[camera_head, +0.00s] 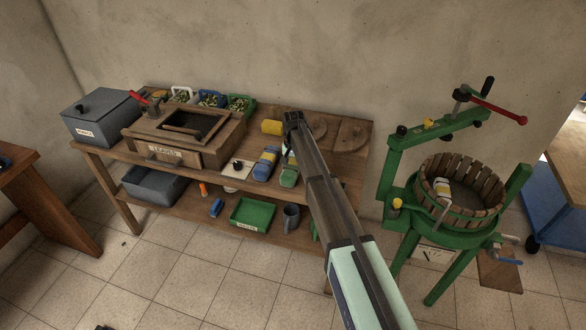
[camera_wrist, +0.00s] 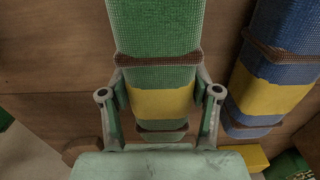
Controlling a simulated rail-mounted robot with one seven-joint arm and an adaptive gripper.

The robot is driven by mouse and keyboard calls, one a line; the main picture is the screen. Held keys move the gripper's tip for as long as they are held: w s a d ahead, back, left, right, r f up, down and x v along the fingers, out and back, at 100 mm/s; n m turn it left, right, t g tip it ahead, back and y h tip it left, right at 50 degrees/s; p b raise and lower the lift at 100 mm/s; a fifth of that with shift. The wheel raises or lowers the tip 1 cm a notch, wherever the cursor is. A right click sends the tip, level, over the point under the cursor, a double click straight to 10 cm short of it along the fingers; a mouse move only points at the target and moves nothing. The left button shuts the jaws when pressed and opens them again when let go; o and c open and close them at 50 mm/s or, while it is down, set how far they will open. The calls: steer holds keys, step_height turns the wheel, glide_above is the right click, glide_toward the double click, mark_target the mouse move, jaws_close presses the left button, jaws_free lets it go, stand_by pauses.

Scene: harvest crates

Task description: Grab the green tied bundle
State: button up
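The green tied bundle (camera_head: 288,177) lies on the wooden bench top, with a yellow band and brown ties. In the wrist view the green bundle (camera_wrist: 155,35) runs down the middle, between the two fingers of my gripper (camera_wrist: 160,100). The fingers stand spread along its two sides, close to it; firm contact does not show. In the head view my gripper (camera_head: 292,118) and arm reach over the bench and hide part of the bundle. A blue tied bundle (camera_head: 265,164) with a yellow band lies just left of it in the head view, right in the wrist view (camera_wrist: 275,75).
A yellow object (camera_head: 271,127) lies behind the bundles. A wooden box (camera_head: 205,150) and a grey lidded box (camera_head: 103,112) stand to the left on the bench. A green tray (camera_head: 252,214) and a grey mug (camera_head: 291,217) sit on the lower shelf. A green press (camera_head: 395,170) stands right.

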steer(key=c, duration=0.5)
steer(key=shift+c, duration=0.4)
steer(key=shift+r, duration=0.1)
